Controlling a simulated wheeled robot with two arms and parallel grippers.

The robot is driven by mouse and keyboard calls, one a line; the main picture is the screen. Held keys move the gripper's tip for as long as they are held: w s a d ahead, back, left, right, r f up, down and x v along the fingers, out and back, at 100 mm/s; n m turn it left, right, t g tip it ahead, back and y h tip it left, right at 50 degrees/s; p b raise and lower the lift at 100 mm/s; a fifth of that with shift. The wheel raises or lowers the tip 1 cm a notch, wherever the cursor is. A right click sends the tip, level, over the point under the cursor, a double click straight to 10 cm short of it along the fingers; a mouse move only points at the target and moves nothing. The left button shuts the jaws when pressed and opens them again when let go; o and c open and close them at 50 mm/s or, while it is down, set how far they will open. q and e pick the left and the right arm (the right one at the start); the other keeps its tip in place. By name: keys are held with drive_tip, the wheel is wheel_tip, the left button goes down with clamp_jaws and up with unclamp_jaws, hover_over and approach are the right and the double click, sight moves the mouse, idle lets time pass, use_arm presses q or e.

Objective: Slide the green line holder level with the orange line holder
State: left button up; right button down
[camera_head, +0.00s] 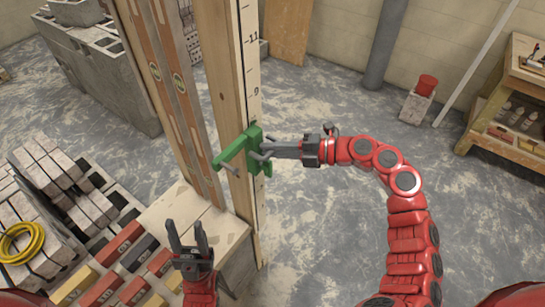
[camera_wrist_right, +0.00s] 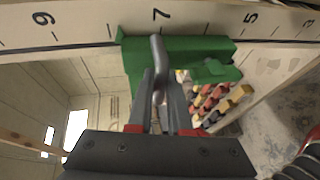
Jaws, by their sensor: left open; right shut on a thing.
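The green line holder (camera_head: 232,152) sits around a pale wooden post with a number scale, an arm sticking out to the left. In the right wrist view the green holder (camera_wrist_right: 180,48) lies across the scale beside the 7. My right gripper (camera_head: 270,150) reaches it from the right; in the right wrist view its fingers (camera_wrist_right: 163,100) are closed on a grey bent piece at the holder. My left gripper (camera_head: 187,238) is open and empty, fingers up, low in front of the post and apart from the holder. I see no orange line holder in either view.
Dark and red bricks (camera_head: 117,243) lie at lower left near a yellow coil (camera_head: 20,243). Grey blocks (camera_head: 100,70) stand behind at left. A wooden shelf (camera_head: 505,110) stands at right, and a red-topped block (camera_head: 418,100) nearby. The floor right of the post is mostly clear.

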drive_tip(key=shift+r, duration=0.8)
drive_tip(key=c, duration=0.8)
unclamp_jaws()
drive_tip(key=shift+c, duration=0.2)
drive_tip(key=shift+f, duration=0.1)
